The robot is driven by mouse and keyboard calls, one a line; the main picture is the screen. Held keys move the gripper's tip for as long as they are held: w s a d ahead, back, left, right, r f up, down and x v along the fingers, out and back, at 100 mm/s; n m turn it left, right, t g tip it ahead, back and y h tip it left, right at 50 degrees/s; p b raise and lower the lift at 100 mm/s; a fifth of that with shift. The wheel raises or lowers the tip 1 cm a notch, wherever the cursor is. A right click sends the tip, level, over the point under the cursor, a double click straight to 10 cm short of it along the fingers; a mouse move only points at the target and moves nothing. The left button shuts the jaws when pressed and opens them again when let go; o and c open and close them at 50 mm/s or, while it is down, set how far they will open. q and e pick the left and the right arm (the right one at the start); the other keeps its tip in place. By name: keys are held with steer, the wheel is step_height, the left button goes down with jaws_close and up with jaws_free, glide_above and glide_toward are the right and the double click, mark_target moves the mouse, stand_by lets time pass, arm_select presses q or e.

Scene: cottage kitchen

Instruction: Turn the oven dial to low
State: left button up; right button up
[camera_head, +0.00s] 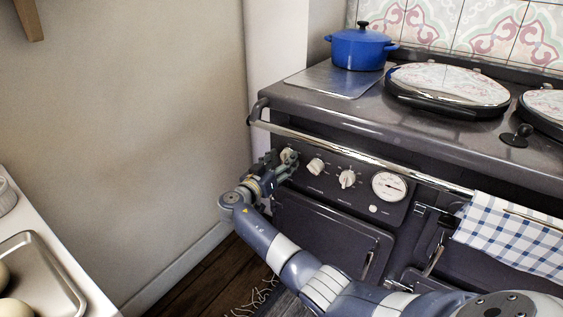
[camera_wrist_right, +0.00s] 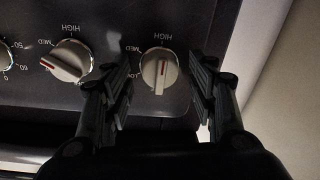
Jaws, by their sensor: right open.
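The dark range cooker's front panel (camera_head: 331,180) carries three cream dials. The left dial (camera_head: 288,155) is at my right gripper (camera_head: 279,163), which partly covers it. In the right wrist view this dial (camera_wrist_right: 160,66) sits between the open fingers of my right gripper (camera_wrist_right: 161,82), with no clear contact. The wrist picture shows the lettering upside down. HIGH and MED show by the dial, and its red mark points to the bottom of the picture. The middle dial (camera_head: 315,166) also shows there (camera_wrist_right: 67,62), its red mark pointing left. My left gripper is out of view.
A chrome rail (camera_head: 366,157) runs above the panel, with a checked towel (camera_head: 513,237) at right. The right dial (camera_head: 347,179) and a round gauge (camera_head: 389,186) stand beside. A blue pot (camera_head: 358,49) sits on top. The wall (camera_head: 130,120) is left of the cooker.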

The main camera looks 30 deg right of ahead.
steer(key=c, duration=1.1)
